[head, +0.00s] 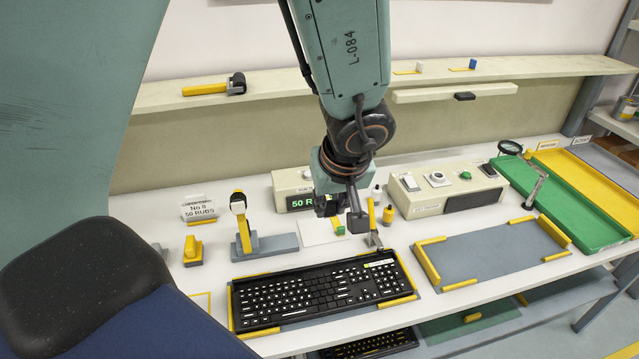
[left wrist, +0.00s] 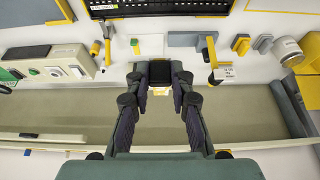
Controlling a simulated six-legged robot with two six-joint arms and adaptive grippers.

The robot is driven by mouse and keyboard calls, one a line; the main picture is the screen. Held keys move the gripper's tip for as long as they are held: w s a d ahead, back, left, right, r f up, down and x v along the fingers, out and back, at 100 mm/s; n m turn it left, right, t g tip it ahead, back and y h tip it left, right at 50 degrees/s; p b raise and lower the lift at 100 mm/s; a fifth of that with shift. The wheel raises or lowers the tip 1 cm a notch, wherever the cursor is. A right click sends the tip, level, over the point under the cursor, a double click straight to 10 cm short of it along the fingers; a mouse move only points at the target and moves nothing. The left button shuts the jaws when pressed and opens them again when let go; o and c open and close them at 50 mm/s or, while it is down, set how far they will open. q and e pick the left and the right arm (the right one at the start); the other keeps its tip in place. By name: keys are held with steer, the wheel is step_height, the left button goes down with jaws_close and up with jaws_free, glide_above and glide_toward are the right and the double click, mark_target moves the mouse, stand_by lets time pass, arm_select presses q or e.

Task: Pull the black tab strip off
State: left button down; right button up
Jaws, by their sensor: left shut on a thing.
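My left gripper (head: 335,207) hangs above the white table, behind the keyboard (head: 320,290). It is shut on a small dark piece; in the left wrist view this dark piece (left wrist: 182,72) shows as a black square between the fingertips. I cannot tell whether it is the black tab strip. The black keyboard lies flat in a grey holder with yellow edge guides. A pale label (head: 379,263) sits at its back right edge. My right gripper is not in view.
A display box (head: 293,190) and a control box (head: 445,188) stand at the back. A stand with a round head (head: 240,222) is left of the gripper. An empty grey mat (head: 490,250) lies right of the keyboard, with green and yellow trays (head: 570,205) beyond.

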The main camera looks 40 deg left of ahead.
arm_select(q)
step_height(320, 180, up, 8)
steer(key=w+a, duration=0.1)
steer(key=shift+a, duration=0.15)
